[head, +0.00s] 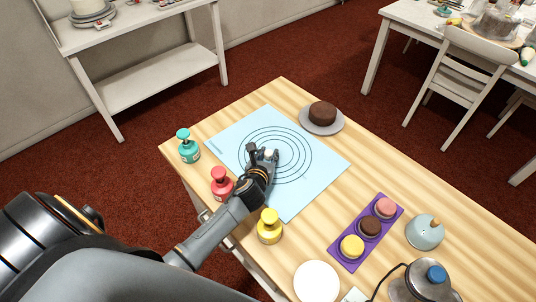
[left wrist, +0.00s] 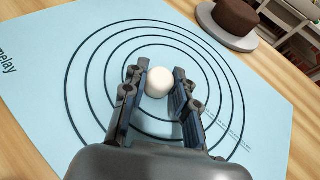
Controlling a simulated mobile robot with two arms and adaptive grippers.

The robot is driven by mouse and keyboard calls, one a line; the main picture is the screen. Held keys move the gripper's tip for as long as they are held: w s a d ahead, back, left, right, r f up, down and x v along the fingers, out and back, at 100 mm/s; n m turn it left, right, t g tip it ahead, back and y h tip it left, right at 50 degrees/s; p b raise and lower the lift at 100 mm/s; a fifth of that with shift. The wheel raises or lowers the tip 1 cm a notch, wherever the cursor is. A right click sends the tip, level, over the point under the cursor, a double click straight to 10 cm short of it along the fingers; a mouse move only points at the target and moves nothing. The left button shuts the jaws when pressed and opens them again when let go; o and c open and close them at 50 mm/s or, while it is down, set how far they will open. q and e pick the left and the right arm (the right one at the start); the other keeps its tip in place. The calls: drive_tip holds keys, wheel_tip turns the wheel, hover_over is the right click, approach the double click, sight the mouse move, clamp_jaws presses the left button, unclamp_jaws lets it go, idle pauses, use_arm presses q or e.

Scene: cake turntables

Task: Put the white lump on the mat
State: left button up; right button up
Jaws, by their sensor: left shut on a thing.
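The white lump (left wrist: 158,82) is a small round ball, seen between my left gripper's fingertips in the left wrist view. In the head view the white lump (head: 269,153) shows only in small part, at the tip of the gripper. My left gripper (left wrist: 160,88) is shut on it; in the head view the gripper (head: 264,156) is over the ringed middle of the mat. The light blue mat (head: 312,180) lies flat on the wooden table, with dark concentric rings; the mat (left wrist: 262,112) fills most of the wrist view. I cannot tell whether the lump touches the mat. My right gripper is not in view.
A brown cake on a grey turntable (head: 322,128) stands at the mat's far corner. Teal (head: 188,152), red (head: 221,184) and yellow (head: 270,232) dispensers line the mat's left side.

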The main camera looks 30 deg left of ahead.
use_arm(q)
drive_tip(key=o, duration=0.9)
drive_tip(key=shift+o, duration=0.2)
drive_tip(key=shift+r, duration=0.1)
drive_tip(key=v, duration=1.2)
drive_tip(key=shift+s, duration=0.15)
